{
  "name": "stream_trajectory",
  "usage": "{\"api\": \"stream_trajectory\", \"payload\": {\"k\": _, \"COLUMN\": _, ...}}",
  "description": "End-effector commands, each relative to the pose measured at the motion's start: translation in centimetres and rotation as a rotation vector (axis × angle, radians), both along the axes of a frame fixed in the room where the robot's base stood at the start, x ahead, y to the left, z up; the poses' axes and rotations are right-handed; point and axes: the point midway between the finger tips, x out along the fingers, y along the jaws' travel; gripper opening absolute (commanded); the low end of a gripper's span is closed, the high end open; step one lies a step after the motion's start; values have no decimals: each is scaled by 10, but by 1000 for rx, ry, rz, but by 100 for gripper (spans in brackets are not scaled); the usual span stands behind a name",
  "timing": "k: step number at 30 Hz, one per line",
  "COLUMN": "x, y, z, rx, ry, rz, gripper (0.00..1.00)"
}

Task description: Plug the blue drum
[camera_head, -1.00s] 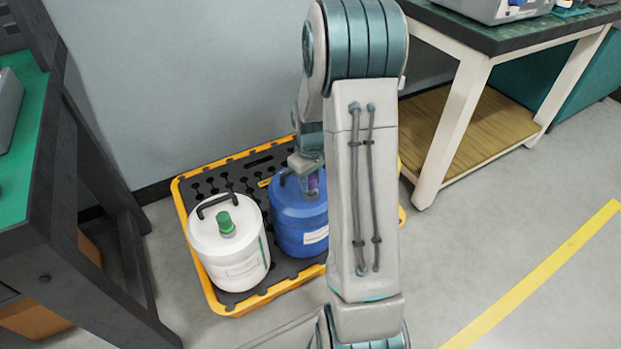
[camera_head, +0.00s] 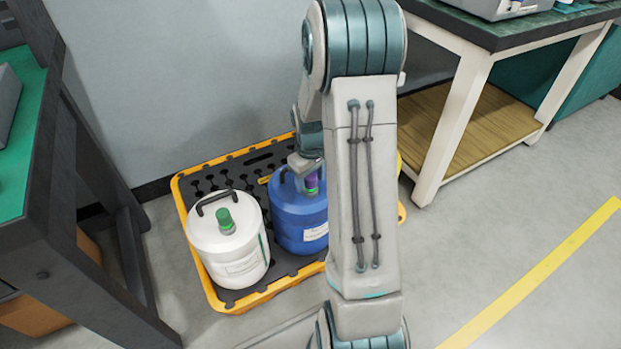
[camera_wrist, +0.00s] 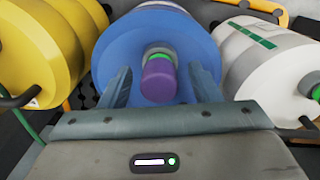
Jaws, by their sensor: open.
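The blue drum (camera_head: 290,215) stands upright in a spill tray, partly hidden by my arm. It fills the upper middle of the wrist view (camera_wrist: 115,45). A purple plug (camera_wrist: 158,82) sits at the drum's green-ringed neck (camera_wrist: 157,57); it also shows in the head view (camera_head: 311,181). It looks straight on the neck, but I cannot tell how deep it sits. My gripper (camera_wrist: 163,84) is open, with one finger on each side of the plug and visible gaps between. In the head view my gripper (camera_head: 305,164) is just over the drum's top.
A white drum (camera_head: 228,250) with a green cap (camera_head: 226,220) stands left of the blue one. A yellow drum (camera_wrist: 50,50) is on its other side. The yellow-rimmed black tray (camera_head: 185,205) stands by the wall, between a dark-framed bench (camera_head: 60,245) and a white-legged table (camera_head: 455,125).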

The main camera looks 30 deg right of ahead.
Motion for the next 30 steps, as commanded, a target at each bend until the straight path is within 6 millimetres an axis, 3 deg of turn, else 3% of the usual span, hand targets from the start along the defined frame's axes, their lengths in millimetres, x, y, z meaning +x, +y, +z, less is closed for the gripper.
{"api": "stream_trajectory", "payload": {"k": 5, "x": 1, "y": 0, "z": 26, "rx": -1, "ry": -3, "rz": 0, "gripper": 57}}
{"api": "stream_trajectory", "payload": {"k": 12, "x": 1, "y": 1, "z": 83, "rx": -2, "ry": -5, "rz": -1, "gripper": 57}}
{"api": "stream_trajectory", "payload": {"k": 18, "x": 0, "y": 2, "z": 119, "rx": 0, "ry": -3, "rz": -1, "gripper": 57}}
{"api": "stream_trajectory", "payload": {"k": 24, "x": 0, "y": 2, "z": 136, "rx": 0, "ry": -2, "rz": 0, "gripper": 57}}
{"api": "stream_trajectory", "payload": {"k": 30, "x": 0, "y": 2, "z": 137, "rx": 0, "ry": -1, "rz": 0, "gripper": 57}}
